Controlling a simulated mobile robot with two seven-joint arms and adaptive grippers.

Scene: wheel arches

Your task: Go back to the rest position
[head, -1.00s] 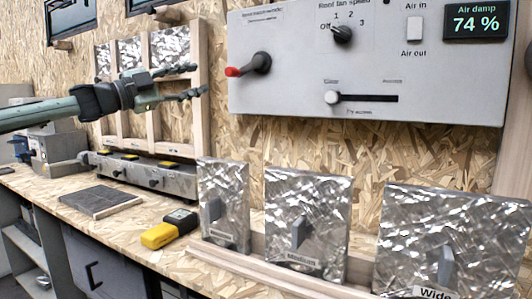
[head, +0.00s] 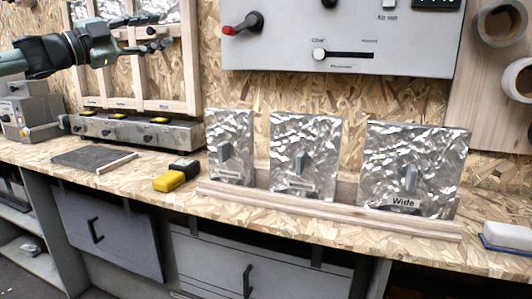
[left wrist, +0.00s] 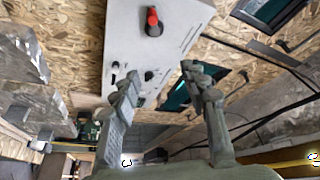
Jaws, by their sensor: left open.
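My left gripper (head: 176,31) is at the upper left of the head view, in front of a wooden frame (head: 190,90) on the wall. Its fingers are spread apart with nothing between them. In the left wrist view, the two open fingers (left wrist: 158,82) point up the picture, with the grey control panel (left wrist: 165,20) and its red-tipped lever (left wrist: 152,20) beyond. My right gripper shows in neither view.
Three crinkled silver plates, one labelled Wide (head: 425,150), stand in a wooden rail (head: 330,212) on the bench. A yellow and black tool (head: 172,180), a dark mat (head: 85,158) and a grey unit (head: 135,130) lie left. A white block (head: 507,235) is at right.

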